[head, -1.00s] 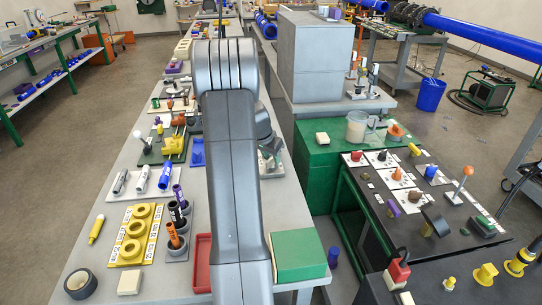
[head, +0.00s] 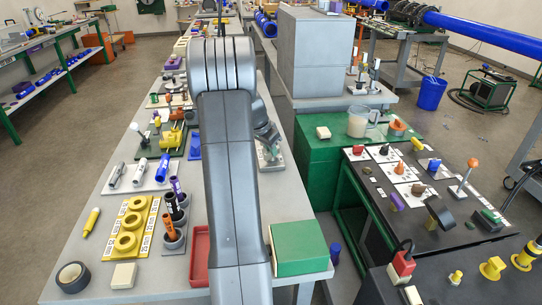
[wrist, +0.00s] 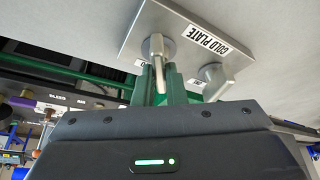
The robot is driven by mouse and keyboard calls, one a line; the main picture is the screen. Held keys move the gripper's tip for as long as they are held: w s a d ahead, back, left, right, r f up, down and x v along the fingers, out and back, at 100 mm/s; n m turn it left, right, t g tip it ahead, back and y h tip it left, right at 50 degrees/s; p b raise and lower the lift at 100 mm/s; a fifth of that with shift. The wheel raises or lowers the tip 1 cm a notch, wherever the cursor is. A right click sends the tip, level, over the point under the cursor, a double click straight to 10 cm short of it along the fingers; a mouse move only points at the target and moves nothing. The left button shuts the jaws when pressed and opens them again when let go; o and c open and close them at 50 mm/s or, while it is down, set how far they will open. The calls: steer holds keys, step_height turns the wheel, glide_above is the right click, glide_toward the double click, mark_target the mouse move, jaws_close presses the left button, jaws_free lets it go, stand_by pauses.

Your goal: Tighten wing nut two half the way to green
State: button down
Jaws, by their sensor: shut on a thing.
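In the wrist view a pale plate (wrist: 150,22) labelled "COLD PLATE" carries two silver lever-like wing nuts. One wing nut (wrist: 157,48) points down the picture toward my gripper (wrist: 161,88), which is shut on its end. The other wing nut (wrist: 214,80) stands to the right, tilted and apart from the jaws. Small labels beside them are partly covered, so I cannot read which is number two. I cannot make out a green mark on the plate. In the head view my arm hides most of the gripper and plate (head: 276,160).
A green box (head: 300,248) and a red tray (head: 198,262) stand near my arm on the grey bench. Left of it are a yellow ring holder (head: 128,225) and dark cups. A black control panel (head: 425,205) stands at the right, across a gap.

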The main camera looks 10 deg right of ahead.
steer(key=shift+w+f+m+b, duration=0.1)
steer(key=shift+f+m+b, duration=0.2)
steer(key=shift+m+b, duration=0.2)
steer(key=shift+r+m+g+h+b, duration=0.3)
steer(key=shift+m+g+h, duration=0.15)
steer(key=shift+m, duration=0.55)
steer(key=c, duration=1.5)
jaws_free()
steer(key=v, duration=1.4)
steer(key=shift+d, duration=0.1)
